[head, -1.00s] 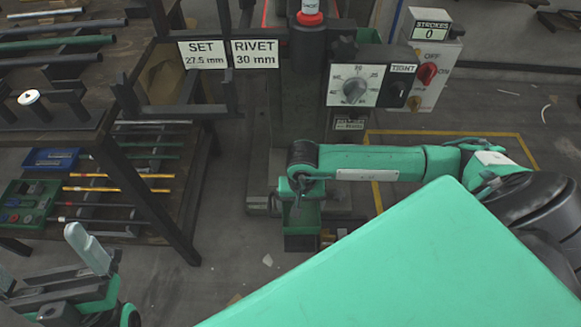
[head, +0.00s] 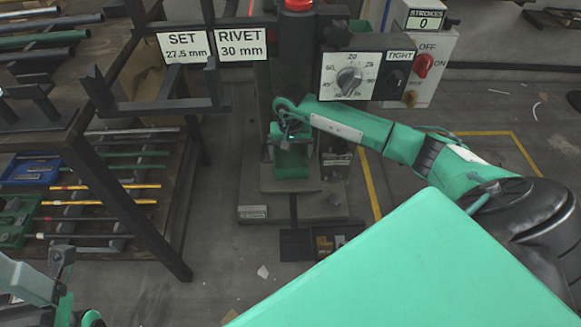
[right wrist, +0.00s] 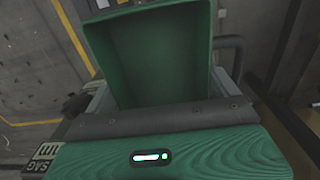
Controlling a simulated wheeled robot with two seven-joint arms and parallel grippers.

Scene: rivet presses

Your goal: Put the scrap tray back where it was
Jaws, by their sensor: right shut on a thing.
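The scrap tray (right wrist: 160,55) is a green open box. In the right wrist view it sits directly in front of my right gripper (right wrist: 160,110), its inside facing the camera and looking empty. My right gripper is shut on it; the fingertips are mostly hidden. In the head view my right gripper (head: 291,142) is over the base of the rivet press (head: 345,207), in front of the column. Tray and hand are hard to tell apart there. My left gripper (head: 45,285) is partly cut off at the lower left, and its jaw gap is unclear.
The press control box (head: 365,77) with a dial hangs above my right forearm. A dark pedal-like plate (head: 296,246) and a small bin (head: 332,240) lie before the base. A rack (head: 130,190) with rods stands left. The floor in front is mostly clear.

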